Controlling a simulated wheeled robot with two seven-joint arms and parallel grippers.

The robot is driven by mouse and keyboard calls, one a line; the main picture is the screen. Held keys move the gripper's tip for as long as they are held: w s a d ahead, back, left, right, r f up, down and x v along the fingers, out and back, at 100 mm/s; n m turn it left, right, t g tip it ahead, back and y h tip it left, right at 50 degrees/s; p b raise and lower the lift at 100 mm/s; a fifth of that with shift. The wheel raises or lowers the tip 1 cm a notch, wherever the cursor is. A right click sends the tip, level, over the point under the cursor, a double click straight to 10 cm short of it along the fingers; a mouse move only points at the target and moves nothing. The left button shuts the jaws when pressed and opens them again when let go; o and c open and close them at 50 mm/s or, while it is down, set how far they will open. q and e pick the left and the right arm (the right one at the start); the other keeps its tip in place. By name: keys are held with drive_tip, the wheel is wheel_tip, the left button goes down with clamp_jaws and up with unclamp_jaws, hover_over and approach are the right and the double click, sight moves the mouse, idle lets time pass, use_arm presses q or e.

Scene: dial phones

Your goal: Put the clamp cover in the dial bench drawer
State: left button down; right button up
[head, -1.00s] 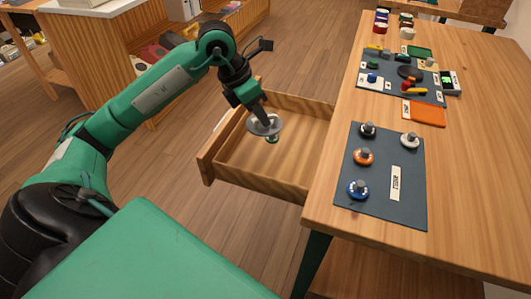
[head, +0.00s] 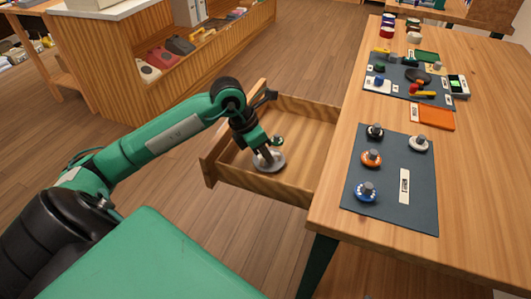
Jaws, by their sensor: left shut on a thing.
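The clamp cover appears to be the round grey metal disc (head: 278,163) in the head view. My left gripper (head: 266,154) is shut on it, pointing down, and holds it inside the outline of the open drawer (head: 305,143). The disc is low, near the drawer floor; I cannot tell whether it touches. The wooden drawer is pulled out to the left of the dial bench (head: 460,180). A small green-topped piece (head: 277,141) is in the drawer, just behind the disc. My right gripper is not in view.
A dark mat (head: 410,218) on the bench holds several dial knobs and a label. Behind it are an orange pad (head: 433,117) and another mat with small parts. The drawer floor is bare on its right side. A wooden shelf unit (head: 112,70) stands at the back left.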

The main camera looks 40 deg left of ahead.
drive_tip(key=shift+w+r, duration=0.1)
use_arm(q)
drive_tip(key=shift+f, duration=0.1)
drive_tip(key=c, duration=1.5)
unclamp_jaws()
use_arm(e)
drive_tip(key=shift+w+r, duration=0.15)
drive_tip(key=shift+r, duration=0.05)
